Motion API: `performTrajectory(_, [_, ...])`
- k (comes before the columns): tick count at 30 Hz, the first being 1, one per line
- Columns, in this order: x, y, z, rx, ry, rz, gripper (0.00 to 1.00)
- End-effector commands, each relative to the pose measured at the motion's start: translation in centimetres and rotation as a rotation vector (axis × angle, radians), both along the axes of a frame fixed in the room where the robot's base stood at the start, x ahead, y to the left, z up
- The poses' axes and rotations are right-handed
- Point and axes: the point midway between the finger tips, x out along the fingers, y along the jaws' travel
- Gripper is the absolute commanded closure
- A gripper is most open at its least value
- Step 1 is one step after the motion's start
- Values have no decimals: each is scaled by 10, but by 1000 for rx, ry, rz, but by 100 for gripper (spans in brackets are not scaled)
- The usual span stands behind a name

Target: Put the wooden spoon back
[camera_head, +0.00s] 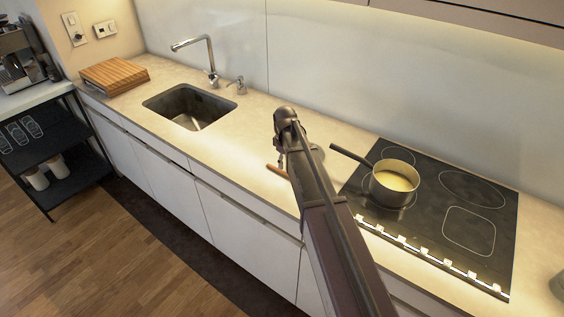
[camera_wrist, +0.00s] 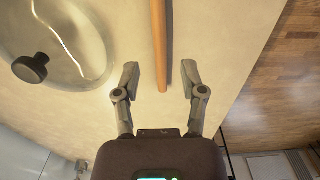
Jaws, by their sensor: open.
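The wooden spoon (camera_wrist: 159,42) shows in the wrist view as a straight brown handle over the pale countertop. Its far end runs out of the top of that view. In the head view only a short piece of the spoon (camera_head: 276,171) shows beside my arm. My gripper (camera_wrist: 160,68) is open and empty. Its two fingers stand on either side of the handle's near end, apart from it. In the head view my gripper (camera_head: 280,155) is over the counter, left of the hob, and partly hidden by my arm.
A glass lid with a black knob (camera_wrist: 30,68) lies left of the spoon in the wrist view. A pot (camera_head: 392,184) of yellow food stands on the black hob (camera_head: 450,235). The sink (camera_head: 190,106) and cutting board (camera_head: 114,75) are left. The counter's front edge is near the spoon.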

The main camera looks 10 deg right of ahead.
Motion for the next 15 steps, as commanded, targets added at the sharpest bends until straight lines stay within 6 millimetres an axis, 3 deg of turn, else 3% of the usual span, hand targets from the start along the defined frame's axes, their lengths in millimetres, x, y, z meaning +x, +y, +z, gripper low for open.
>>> performTrajectory(15, [0, 0, 49, 0, 0, 0, 46])
